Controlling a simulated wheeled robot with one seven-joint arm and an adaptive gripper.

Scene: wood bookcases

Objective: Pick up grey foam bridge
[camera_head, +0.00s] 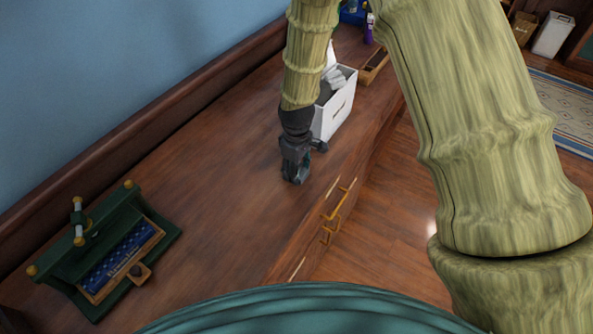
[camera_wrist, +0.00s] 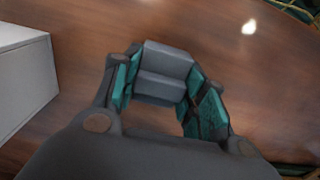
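In the wrist view, the grey foam bridge (camera_wrist: 165,70) is a small grey block with a stepped face. It sits between the teal-padded fingers of my gripper (camera_wrist: 161,82), and both fingertips appear to touch its sides. The gripper looks shut on it. In the head view, my gripper (camera_head: 296,172) points down low over the wooden top, just in front of the white box, and hides most of the bridge. Whether the bridge rests on the wood or is just above it, I cannot tell.
The white open box (camera_head: 338,110) with pale contents stands close behind my gripper; its side shows in the wrist view (camera_wrist: 22,80). A green stand with a blue tray (camera_head: 105,250) sits at the left. The wooden top (camera_head: 215,190) between them is clear.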

